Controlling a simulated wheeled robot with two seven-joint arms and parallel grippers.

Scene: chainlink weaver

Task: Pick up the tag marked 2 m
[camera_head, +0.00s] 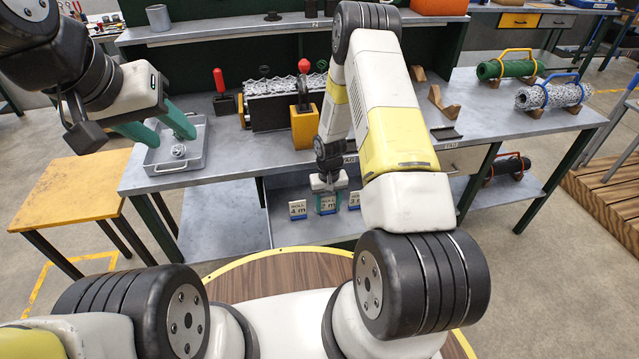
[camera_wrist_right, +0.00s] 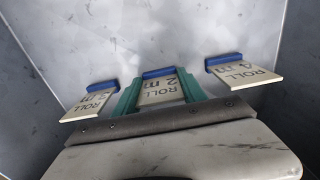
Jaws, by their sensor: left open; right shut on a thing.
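The tag marked 2 m (camera_wrist_right: 162,88) is a white plate with a blue strip, between the green fingers of my right gripper (camera_wrist_right: 158,86). The gripper is shut on it. In the head view this tag (camera_head: 327,203) is the middle one of a row on the lower shelf. I cannot tell whether it still touches the shelf. The tag marked 4 m (camera_head: 298,208) stands left of it and also shows in the right wrist view (camera_wrist_right: 243,72). Another tag (camera_head: 354,201) stands to its right. My left gripper (camera_head: 170,134) is open and empty above the grey tray.
The grey tray (camera_head: 203,150) on the bench holds a small metal piece (camera_head: 179,150). A machine with a wire roll (camera_head: 270,105) and a yellow block (camera_head: 304,127) stand mid-bench. Green (camera_head: 508,67) and grey (camera_head: 552,95) mesh rolls lie at right. A yellow table (camera_head: 70,190) stands at left.

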